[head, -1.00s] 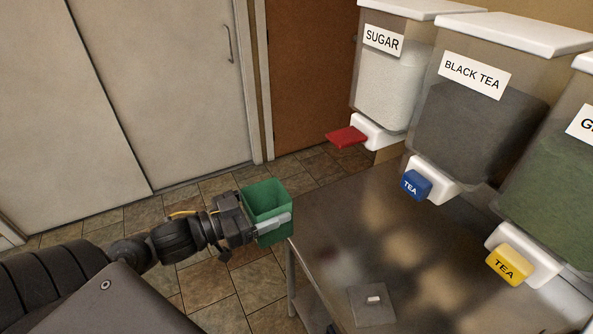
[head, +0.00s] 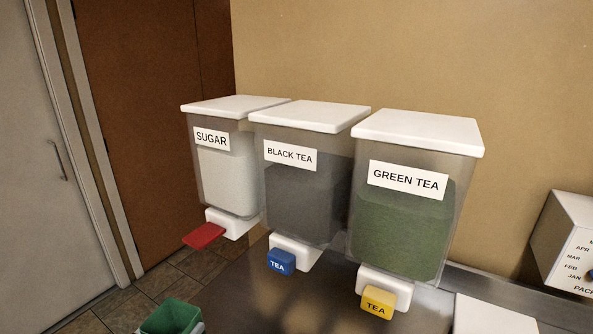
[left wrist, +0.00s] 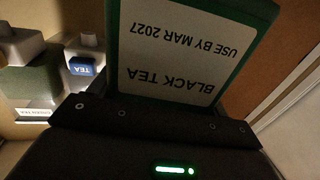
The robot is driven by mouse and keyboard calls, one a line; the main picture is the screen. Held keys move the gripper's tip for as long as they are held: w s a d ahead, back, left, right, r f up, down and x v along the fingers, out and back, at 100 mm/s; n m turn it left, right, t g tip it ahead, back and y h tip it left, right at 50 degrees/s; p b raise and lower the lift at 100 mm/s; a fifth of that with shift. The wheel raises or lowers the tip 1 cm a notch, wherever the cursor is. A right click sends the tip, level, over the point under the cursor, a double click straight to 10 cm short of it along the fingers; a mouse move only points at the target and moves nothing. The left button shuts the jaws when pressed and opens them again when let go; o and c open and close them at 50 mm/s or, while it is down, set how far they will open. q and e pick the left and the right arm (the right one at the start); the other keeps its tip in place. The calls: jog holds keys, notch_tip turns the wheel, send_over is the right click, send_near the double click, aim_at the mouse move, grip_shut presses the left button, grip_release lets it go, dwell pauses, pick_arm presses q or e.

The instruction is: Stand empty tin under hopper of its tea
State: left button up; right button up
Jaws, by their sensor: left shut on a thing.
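The green tin (head: 172,318) shows at the bottom edge of the head view, its open top upward and its lower part cut off. My left gripper (left wrist: 155,112) is shut on the tin, seen close in the left wrist view. The tin's label (left wrist: 172,50) reads BLACK TEA, USE BY MAR 2027, upside down there. The black tea hopper (head: 300,195) holds dark tea and has a blue TEA lever (head: 281,262). The green tea hopper (head: 405,220) has a yellow TEA lever (head: 376,303). My right gripper is not in view.
The sugar hopper (head: 226,180) with a red lever (head: 204,236) stands left of the tea hoppers. The steel table (head: 262,310) is clear under the black tea spout. A white calendar box (head: 570,240) stands at the right.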

aim_at(188, 305)
pick_arm(q)
jog(key=shift+w+r+n+t+y, duration=0.3)
jog(key=shift+n+y, duration=0.4)
jog(key=shift+y, duration=0.2)
jog(key=shift+w+d+r+n+y, duration=0.1)
jog(key=shift+r+n+y, duration=0.1)
jog(key=shift+n+y, duration=0.25)
jog(key=shift+w+d+r+n+y, duration=0.15)
jog(key=shift+n+y, duration=0.1)
jog(key=shift+y, duration=0.4)
jog(key=shift+d+r+n+y, duration=0.3)
jog(key=shift+n+y, duration=0.1)
jog(key=shift+y, duration=0.2)
jog(key=shift+w+d+r+y, duration=0.15)
jog(key=shift+d+r+y, duration=0.2)
jog(key=shift+d, duration=0.25)
